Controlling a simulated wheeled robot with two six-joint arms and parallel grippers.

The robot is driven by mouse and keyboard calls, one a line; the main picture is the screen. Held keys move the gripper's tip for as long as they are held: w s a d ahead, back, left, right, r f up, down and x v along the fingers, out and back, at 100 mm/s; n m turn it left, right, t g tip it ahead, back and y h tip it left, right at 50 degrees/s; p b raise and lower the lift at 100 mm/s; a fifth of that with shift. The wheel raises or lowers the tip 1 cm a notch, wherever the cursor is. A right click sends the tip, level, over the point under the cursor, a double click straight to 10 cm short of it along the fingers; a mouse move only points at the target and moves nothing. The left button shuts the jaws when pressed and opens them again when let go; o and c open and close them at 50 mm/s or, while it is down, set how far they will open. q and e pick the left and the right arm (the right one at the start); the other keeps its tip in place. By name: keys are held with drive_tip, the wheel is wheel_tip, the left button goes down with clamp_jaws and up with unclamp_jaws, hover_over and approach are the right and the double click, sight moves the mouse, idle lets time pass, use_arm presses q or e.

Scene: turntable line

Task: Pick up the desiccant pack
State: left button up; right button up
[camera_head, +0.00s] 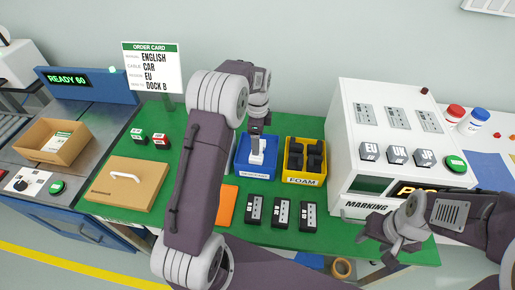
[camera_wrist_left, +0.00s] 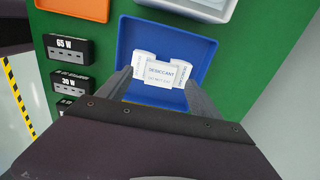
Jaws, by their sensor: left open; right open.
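Small white desiccant packs (camera_head: 257,156) lie in a blue bin (camera_head: 240,166) at the middle back of the green table. In the left wrist view a pack labelled DESICCANT (camera_wrist_left: 168,72) lies on top of other white packs in the blue bin (camera_wrist_left: 165,36). My left gripper (camera_head: 257,134) points down over the bin. Its two open fingers reach toward the packs, one on each side of the labelled pack; I cannot tell whether they touch. My right gripper (camera_head: 397,232) is open and empty, beside the white marking machine at the right.
Several black power adapters (camera_head: 281,213) lie in front, next to an orange item (camera_head: 227,205). A closed carton (camera_head: 125,184) is at left. The white marking machine (camera_head: 345,120) stands at right.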

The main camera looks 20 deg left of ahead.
use_arm(q)
wheel_tip(320, 180, down, 3)
drive_tip(key=shift+w+r, duration=0.1)
drive_tip(key=shift+r, duration=0.15)
drive_tip(key=c, duration=1.4)
wheel_tip(320, 180, up, 4)
drive_tip(key=shift+r, duration=0.1)
drive_tip(key=s+d+r, duration=0.4)
drive_tip(key=s+d, duration=0.1)
drive_tip(key=s+d+r, duration=0.2)
drive_tip(key=s+d, duration=0.1)
drive_tip(key=shift+s+d+r, duration=0.1)
drive_tip(key=shift+s+r, duration=0.15)
drive_tip(key=shift+r, duration=0.15)
